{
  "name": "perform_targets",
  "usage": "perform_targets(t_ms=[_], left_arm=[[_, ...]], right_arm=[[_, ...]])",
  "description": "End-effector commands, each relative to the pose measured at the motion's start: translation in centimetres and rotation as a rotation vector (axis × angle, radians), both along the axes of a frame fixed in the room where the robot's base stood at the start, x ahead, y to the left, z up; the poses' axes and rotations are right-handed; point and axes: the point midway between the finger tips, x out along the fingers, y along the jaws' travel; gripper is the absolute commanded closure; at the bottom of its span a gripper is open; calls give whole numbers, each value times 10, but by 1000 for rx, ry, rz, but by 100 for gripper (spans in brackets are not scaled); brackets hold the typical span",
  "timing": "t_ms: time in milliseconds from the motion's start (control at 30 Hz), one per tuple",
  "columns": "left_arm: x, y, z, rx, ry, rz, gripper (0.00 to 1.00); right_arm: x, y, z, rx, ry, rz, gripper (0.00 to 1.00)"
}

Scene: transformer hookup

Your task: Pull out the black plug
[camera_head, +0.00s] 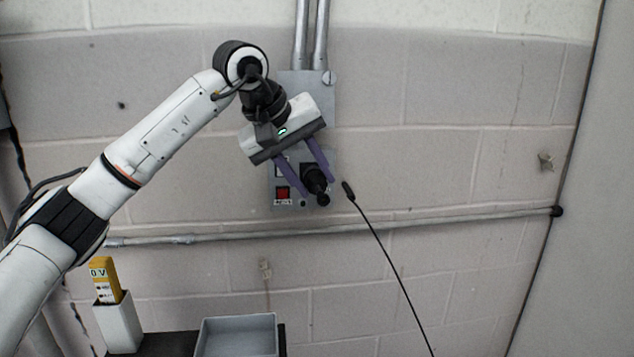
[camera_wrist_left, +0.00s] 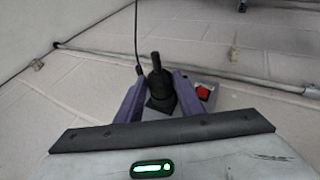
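The black plug (camera_head: 317,184) sticks out from the grey wall box (camera_head: 305,90). It also shows in the left wrist view (camera_wrist_left: 158,82), between the two purple fingers. My left gripper (camera_head: 317,189) reaches in from the upper left, with one finger on each side of the plug. The fingers look open around it, with some gap visible; contact is not clear. A red switch (camera_head: 282,193) sits on the box left of the plug, and also shows in the wrist view (camera_wrist_left: 203,93). My right gripper is not in view.
A thin black cable (camera_head: 387,257) with a thicker end stands just right of the box. A horizontal pipe (camera_head: 430,221) runs along the wall below. A grey tray (camera_head: 238,335) and a white holder (camera_head: 119,325) with a yellow tester (camera_head: 103,275) are lower left.

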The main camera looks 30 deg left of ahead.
Motion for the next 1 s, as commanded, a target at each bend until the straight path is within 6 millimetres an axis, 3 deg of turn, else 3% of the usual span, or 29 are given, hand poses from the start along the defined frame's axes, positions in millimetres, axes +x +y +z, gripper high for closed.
perform_targets(t_ms=[33, 167, 200, 333, 1000], left_arm=[[0, 0, 0, 0, 0, 0, 75], [0, 0, 0, 0, 0, 0, 97], [0, 0, 1, -1, -2, 0, 77], [0, 0, 1, -1, -2, 0, 98], [-11, -9, 1, -1, -1, 0, 99]], right_arm=[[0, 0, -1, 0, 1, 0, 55], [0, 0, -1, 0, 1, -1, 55], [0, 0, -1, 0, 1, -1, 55], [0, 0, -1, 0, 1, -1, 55], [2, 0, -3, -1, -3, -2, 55]])
